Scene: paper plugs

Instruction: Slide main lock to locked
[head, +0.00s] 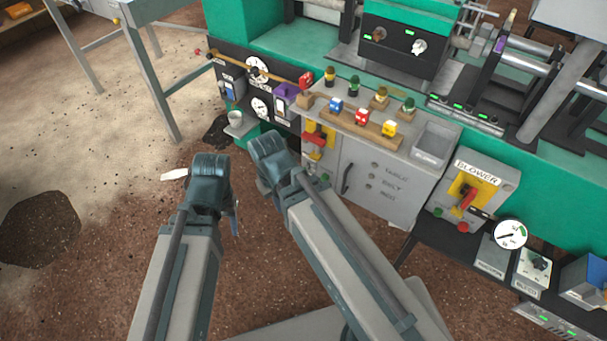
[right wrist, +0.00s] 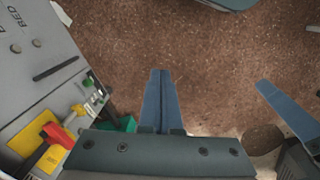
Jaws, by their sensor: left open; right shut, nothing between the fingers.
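No label reading "main lock" can be made out. A red and yellow handle (head: 317,139) sits at the left end of the grey cabinet; a red and yellow handle (right wrist: 44,146) shows at the lower left of the right wrist view. My left gripper (head: 204,190) is open and empty, over the floor to the left of the cabinet. My right gripper (right wrist: 160,100) is shut with nothing between its fingers, which point over bare floor, apart from the handle. In the head view its hand is close to the cabinet's left end and its fingertips are hidden.
The grey cabinet (head: 374,180) carries colored plugs on a wooden rail (head: 348,122). A blower box (head: 470,190) with a red and yellow lever is at the right. A dark gauge panel (head: 258,90) stands behind the grippers. Open floor lies at left.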

